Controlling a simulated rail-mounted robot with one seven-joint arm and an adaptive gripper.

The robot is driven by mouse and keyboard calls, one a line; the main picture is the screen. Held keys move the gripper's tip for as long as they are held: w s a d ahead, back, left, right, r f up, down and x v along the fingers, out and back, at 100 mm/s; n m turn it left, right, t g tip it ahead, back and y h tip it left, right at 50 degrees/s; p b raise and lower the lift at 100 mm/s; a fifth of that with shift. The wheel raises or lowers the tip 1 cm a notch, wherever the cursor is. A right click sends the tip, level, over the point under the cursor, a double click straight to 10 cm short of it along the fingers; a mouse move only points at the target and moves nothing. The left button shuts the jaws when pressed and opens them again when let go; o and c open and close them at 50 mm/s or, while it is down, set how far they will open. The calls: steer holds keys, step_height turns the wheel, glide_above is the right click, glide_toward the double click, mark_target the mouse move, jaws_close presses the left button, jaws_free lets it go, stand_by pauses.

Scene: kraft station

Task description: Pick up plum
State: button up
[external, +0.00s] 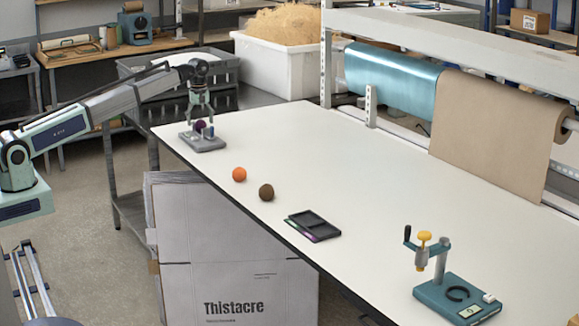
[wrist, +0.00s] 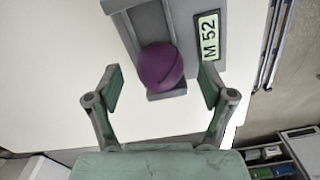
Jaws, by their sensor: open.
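The plum (wrist: 160,66) is a dark purple ball resting on a grey holder (wrist: 207,14) with a pale "M 52" label. In the external view the plum (external: 200,125) is small and partly hidden by the fingers, on the grey holder (external: 206,145) at the table's far left corner. My gripper (wrist: 160,83) is open and empty, with one finger on each side of the plum in the wrist view and a gap to it on both sides. In the external view my gripper (external: 200,112) points down over the holder. I cannot tell the exact height of the fingertips against the plum.
On the white table (external: 330,180) lie an orange ball (external: 239,174), a brown ball (external: 266,192) and a black tray (external: 314,226). A teal device (external: 457,298) stands near the front right. The table's near edge runs close by the holder.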

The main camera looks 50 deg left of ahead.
steer(key=shift+f, duration=1.1)
steer(key=c, duration=1.4)
steer(key=shift+r, duration=0.15)
